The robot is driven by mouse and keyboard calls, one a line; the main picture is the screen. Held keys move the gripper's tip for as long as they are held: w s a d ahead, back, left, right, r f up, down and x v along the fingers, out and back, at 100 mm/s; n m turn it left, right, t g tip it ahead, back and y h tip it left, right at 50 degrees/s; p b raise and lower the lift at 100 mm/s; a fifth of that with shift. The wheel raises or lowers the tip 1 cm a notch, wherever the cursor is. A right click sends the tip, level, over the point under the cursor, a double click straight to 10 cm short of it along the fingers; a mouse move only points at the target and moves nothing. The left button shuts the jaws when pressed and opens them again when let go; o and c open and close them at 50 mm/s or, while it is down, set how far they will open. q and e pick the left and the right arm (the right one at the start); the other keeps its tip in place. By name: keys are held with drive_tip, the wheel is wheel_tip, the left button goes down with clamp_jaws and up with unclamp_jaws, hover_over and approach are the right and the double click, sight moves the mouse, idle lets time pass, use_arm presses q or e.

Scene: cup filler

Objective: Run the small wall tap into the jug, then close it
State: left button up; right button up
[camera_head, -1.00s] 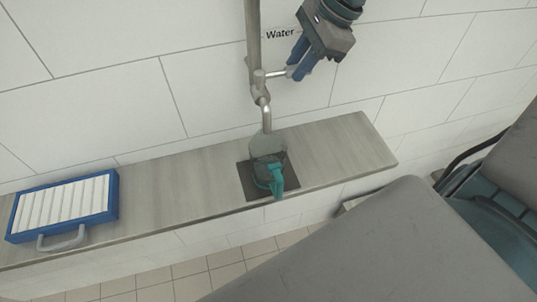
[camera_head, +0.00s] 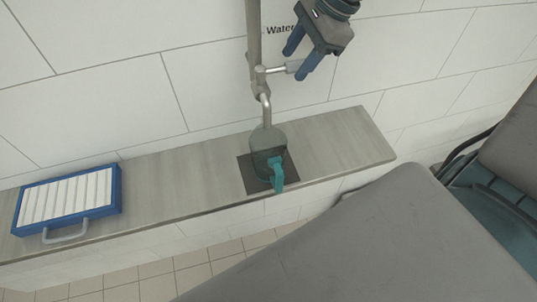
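The small wall tap (camera_head: 257,82) hangs on a vertical pipe, with its spout (camera_head: 266,112) bent down over the jug. Its lever (camera_head: 277,69) sticks out to the right, with a pale end. The grey-green jug (camera_head: 266,141) stands on the shelf under the spout, its teal handle (camera_head: 278,175) towards me. I cannot make out a water stream or the level inside. My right gripper (camera_head: 301,57) is open, its blue fingers spread beside the lever's end; I cannot tell whether one touches it. My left gripper is not in view.
The grey shelf (camera_head: 335,145) runs along the tiled wall, with a dark square plate (camera_head: 252,180) under the jug. A blue tray with white slats (camera_head: 68,196) lies at the left. The shelf between tray and jug is clear.

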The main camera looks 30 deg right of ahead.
drive_tip(key=shift+r, duration=0.1)
drive_tip(key=shift+s+d+r, duration=0.2)
drive_tip(key=shift+r, duration=0.4)
drive_tip(key=b+v, duration=0.2)
drive_tip(key=v, duration=0.7)
drive_tip(key=shift+d, duration=0.15)
idle(0.6)
